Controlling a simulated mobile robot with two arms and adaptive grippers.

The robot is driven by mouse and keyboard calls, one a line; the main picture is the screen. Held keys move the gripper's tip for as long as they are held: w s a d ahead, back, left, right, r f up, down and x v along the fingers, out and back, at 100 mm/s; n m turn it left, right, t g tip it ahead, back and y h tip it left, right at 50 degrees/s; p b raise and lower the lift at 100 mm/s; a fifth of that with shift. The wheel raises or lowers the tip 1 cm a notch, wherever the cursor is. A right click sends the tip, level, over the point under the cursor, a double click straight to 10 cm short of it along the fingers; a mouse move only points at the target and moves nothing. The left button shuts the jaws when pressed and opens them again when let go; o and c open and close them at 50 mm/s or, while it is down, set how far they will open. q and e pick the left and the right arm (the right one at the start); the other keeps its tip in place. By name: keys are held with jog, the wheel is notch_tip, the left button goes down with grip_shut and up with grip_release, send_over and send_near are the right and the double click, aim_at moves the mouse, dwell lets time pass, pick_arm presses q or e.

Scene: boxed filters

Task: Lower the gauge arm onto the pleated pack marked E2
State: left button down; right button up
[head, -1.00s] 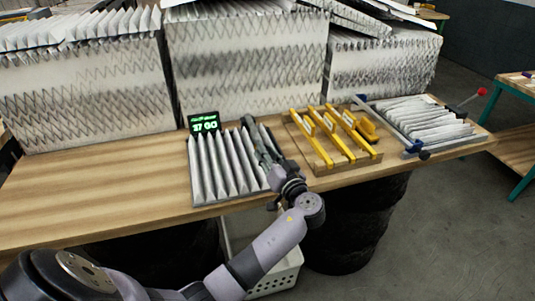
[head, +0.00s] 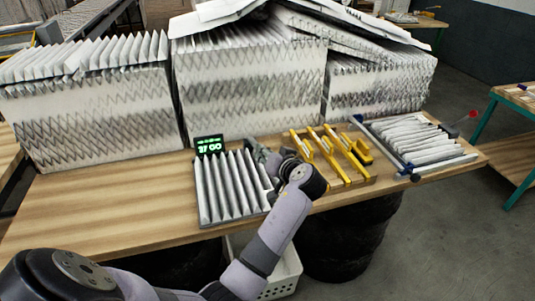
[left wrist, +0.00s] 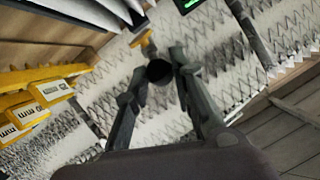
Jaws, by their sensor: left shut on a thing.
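A white pleated pack (head: 224,188) lies near the front edge of the bench. A small dark display (head: 209,145) with green digits and the word GO stands at its back edge; part of it shows in the left wrist view (left wrist: 186,4). My left gripper (head: 262,158) is at the pack's back right corner. In the left wrist view its fingers (left wrist: 160,72) are closed about a dark round knob (left wrist: 159,72). The rest of the gauge arm is hidden or too small to make out. No E2 mark is readable. My right gripper is out of view.
A wooden rack (head: 352,181) with yellow gauges (head: 330,154) stands just right of my left wrist. Another pleated pack (head: 415,138) lies in a clamp frame farther right. Tall stacks of pleated media (head: 255,95) wall off the back. The bench's left part (head: 90,205) is bare.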

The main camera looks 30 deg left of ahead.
pick_arm(q)
jog(key=c, duration=1.4)
grip_release()
jog(key=shift+o, duration=0.2)
jog(key=shift+d, duration=0.1)
jog(key=v, duration=0.7)
jog(key=shift+s+d, duration=0.15)
